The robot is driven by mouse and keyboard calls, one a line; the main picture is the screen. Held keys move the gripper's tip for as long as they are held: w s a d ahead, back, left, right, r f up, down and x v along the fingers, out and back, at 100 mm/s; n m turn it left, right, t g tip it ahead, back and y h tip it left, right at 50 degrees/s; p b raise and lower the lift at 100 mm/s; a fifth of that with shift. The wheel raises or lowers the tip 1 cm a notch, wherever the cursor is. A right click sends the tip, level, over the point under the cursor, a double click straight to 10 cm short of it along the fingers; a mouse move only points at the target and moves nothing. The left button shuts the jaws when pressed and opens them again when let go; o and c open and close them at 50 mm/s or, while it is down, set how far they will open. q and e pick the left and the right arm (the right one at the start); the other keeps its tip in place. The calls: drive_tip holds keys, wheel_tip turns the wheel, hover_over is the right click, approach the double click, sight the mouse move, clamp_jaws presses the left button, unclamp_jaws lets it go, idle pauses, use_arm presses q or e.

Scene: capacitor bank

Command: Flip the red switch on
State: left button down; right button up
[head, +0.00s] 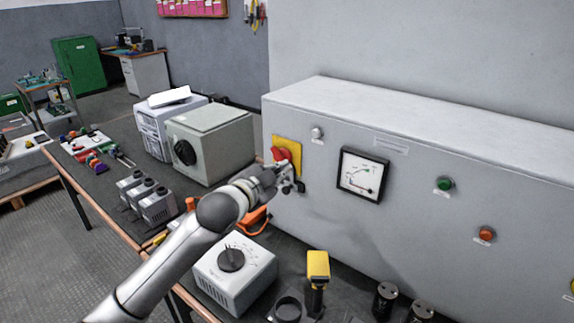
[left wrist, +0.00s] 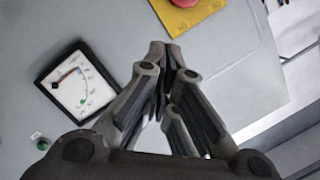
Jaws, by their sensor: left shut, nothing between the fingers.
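The red switch (head: 281,154) is a red knob on a yellow plate (head: 293,143) on the front of the grey cabinet (head: 340,215). In the left wrist view the red knob (left wrist: 185,2) is cut off by the top edge, on its yellow plate (left wrist: 190,15). My left gripper (head: 291,178) is at the lower part of the yellow plate, just below the red knob. In the left wrist view its fingertips (left wrist: 168,52) are together and empty, short of the plate in the picture. I cannot tell whether they touch the cabinet. My right gripper is not in view.
A dial meter (head: 362,174), a green button (head: 444,184) and an orange button (head: 486,234) are on the cabinet to the right. A grey box with a black knob (head: 210,145) stands left. A white dial box (head: 234,272) and a yellow-topped tool (head: 317,270) stand below.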

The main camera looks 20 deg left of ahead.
sight(281, 158)
use_arm(q)
drive_tip(key=w+a+f+p, duration=0.1)
drive_tip(key=w+f+p, duration=0.2)
drive_tip(key=w, duration=0.7)
drive_tip(key=shift+w+f, duration=0.2)
drive_tip(key=shift+f, duration=0.6)
drive_tip(key=shift+d+f+m+y+b, duration=0.15)
drive_tip(key=shift+f+m+b, duration=0.15)
drive_tip(key=shift+m, duration=0.15)
drive_tip(key=shift+a+f+m+y+b, duration=0.15)
drive_tip(key=shift+m+b, duration=0.15)
drive_tip(key=shift+m, duration=0.15)
drive_tip(key=shift+d+f, duration=0.1)
drive_tip(key=a+f+m+t+b, duration=0.1)
drive_tip(key=m+b, duration=0.3)
drive_tip(key=m, duration=0.1)
drive_tip(key=a+f+m+t+b, duration=0.1)
drive_tip(key=f+m+b, duration=0.1)
drive_tip(key=m+b, duration=0.2)
drive_tip(key=w+a+f+m+t+b, duration=0.1)
drive_tip(key=m+b, duration=0.3)
drive_tip(key=m, duration=0.1)
drive_tip(key=shift+w+a+f+m+t+h+b, duration=0.1)
drive_tip(key=shift+a+f+m+t+h+b, duration=0.2)
drive_tip(key=shift+f+m+t+h, duration=0.1)
idle(0.3)
